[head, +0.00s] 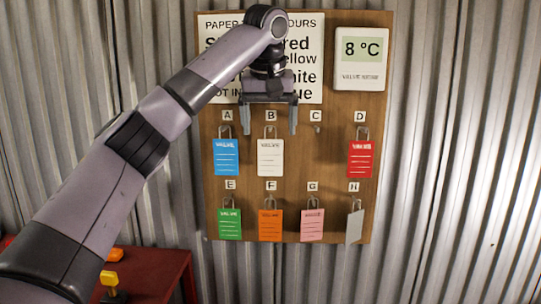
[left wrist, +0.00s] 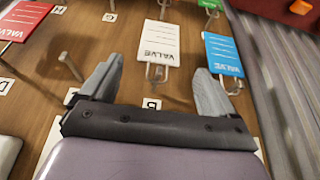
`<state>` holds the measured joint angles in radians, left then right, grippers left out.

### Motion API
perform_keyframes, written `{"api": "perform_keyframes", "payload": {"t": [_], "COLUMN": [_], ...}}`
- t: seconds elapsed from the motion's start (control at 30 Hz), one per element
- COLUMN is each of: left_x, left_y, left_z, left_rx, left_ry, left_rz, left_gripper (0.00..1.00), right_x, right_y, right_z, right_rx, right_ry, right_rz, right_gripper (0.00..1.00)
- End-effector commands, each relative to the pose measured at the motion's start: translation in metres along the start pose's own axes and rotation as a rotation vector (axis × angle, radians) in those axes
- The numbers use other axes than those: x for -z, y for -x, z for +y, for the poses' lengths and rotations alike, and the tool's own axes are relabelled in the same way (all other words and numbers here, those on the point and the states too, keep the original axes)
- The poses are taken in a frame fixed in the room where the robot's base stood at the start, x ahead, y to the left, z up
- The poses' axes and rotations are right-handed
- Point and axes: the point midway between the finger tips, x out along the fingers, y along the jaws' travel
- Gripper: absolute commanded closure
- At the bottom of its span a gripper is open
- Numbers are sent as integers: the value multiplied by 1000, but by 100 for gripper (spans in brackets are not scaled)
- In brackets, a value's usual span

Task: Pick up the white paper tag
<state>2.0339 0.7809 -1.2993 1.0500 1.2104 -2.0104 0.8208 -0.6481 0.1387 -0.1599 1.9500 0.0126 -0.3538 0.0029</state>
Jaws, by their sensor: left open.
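The white paper tag (head: 270,158), marked VALVE, hangs by its wire loop from the hook under letter B on the wooden board. It also shows in the left wrist view (left wrist: 159,42), upside down, ahead of the fingers. My left gripper (head: 268,120) is open and empty just above the tag, its fingers pointing down on either side of the B label. In the left wrist view my left gripper (left wrist: 152,88) has its fingers left and right of the tag's hook, with the tag beyond the fingertips. My right gripper is in neither view.
A blue tag (head: 226,157) hangs close on the left, and a red tag (head: 361,159) under D. Hook C (head: 317,128) is bare. Green, orange (head: 270,225), pink and grey tags hang below. A sign and a thermometer (head: 361,60) are above. A red table (head: 150,272) stands lower left.

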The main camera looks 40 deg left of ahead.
Motion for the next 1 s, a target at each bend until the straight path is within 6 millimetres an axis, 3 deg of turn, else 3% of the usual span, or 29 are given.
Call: {"api": "perform_keyframes", "payload": {"t": [0.6,1.0], "left_x": [-1,0], "left_y": [-52,-58], "left_z": [2,2], "left_rx": [-2,-2], "left_ry": [-1,0], "left_rz": [0,3], "left_gripper": [11,11], "right_x": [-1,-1], "right_y": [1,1], "right_z": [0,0], "right_rx": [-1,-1], "right_ry": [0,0], "right_rz": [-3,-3], "right_gripper": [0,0]}}
